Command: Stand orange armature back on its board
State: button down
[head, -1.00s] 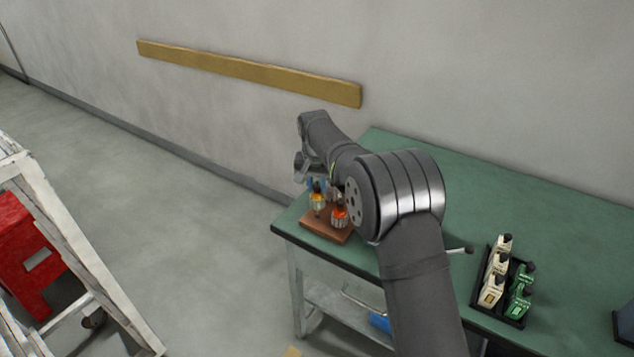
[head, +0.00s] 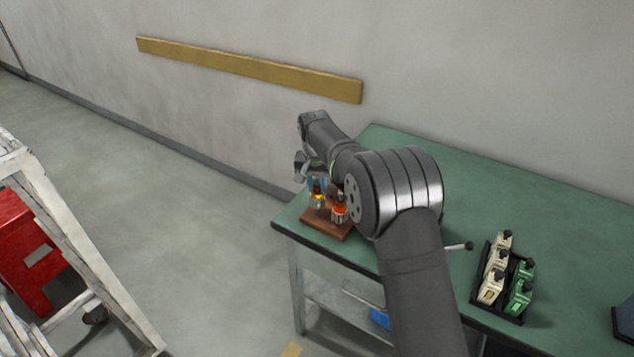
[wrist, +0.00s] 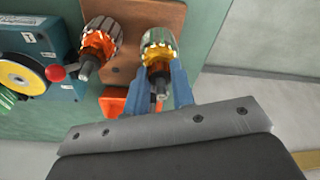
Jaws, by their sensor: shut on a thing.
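My gripper (wrist: 159,86) has its blue fingers shut on an armature with amber-orange winding (wrist: 158,52). In the head view the fingers (head: 318,184) are above the brown wooden board, partly hidden by my arm, and the held armature (head: 317,201) shows just below them. The armature is roughly upright over the board (wrist: 165,17); I cannot tell whether its lower end touches. A second armature with red-orange winding (wrist: 100,45) stands on the board beside it, apart from my fingers. It also shows in the head view (head: 339,210).
A blue-grey device with a yellow disc (wrist: 20,76) and red knob stands left of the board in the wrist view. A black tray (head: 514,318) of cream and green items sits further right on the green table (head: 560,215). The board is near the table's left corner.

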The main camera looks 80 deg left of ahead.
jog(key=shift+f, duration=0.85)
jog(key=c, duration=1.1)
grip_release()
jog(key=shift+c, duration=0.2)
jog(key=shift+r, duration=0.1)
jog(key=shift+r, duration=2.15)
jog(key=shift+r, duration=0.3)
notch_tip(320, 180, up, 17)
jog(key=s+d, duration=0.1)
jog(key=d, duration=0.1)
jog(key=shift+d+f, duration=0.2)
jog(key=shift+d, duration=0.05)
